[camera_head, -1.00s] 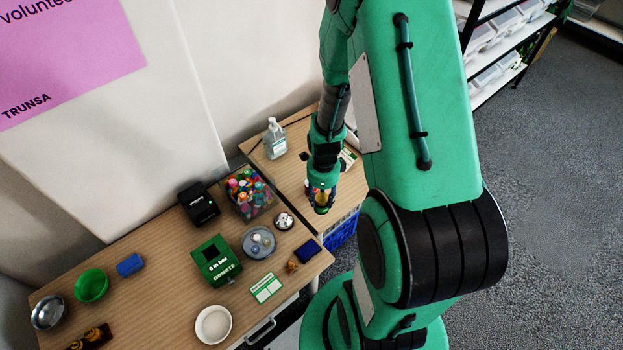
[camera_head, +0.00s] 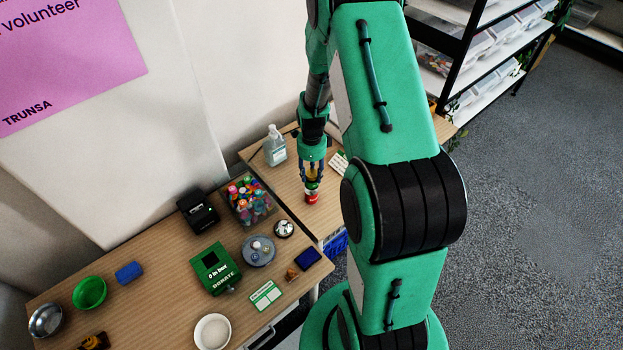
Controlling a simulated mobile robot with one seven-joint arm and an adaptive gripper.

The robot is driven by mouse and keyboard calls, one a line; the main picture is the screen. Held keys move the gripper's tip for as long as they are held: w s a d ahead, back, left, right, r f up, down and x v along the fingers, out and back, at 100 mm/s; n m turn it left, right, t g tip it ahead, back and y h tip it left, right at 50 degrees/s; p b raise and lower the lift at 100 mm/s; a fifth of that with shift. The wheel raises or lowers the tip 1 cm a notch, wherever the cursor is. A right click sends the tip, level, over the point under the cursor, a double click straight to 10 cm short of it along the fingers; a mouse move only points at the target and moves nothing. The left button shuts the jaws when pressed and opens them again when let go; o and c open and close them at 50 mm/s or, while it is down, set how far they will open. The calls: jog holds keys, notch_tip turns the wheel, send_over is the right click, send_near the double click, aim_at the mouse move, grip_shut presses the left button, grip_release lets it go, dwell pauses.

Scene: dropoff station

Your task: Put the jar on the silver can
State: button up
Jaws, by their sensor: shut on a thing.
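Right under the jar is a small red can-like thing (camera_head: 311,198) with a white mark, low near the tabletop. I cannot tell whether the jar touches it or is apart from it. No can that is plainly silver is clear in this view.
A pump bottle (camera_head: 274,147) stands left of my gripper. A clear box of colourful items (camera_head: 249,213), a green donation box (camera_head: 215,268), a grey round tray (camera_head: 247,259) and a small round dish (camera_head: 284,229) are on the left table. A blue crate (camera_head: 336,242) is below.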

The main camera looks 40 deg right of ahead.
aim_at(311, 173)
jog(key=shift+w+d, duration=0.1)
jog(key=shift+w, duration=0.1)
jog(key=shift+f, duration=1.75)
jog(key=o, duration=1.3)
jog(key=shift+c, duration=0.2)
jog(key=shift+r, duration=6)
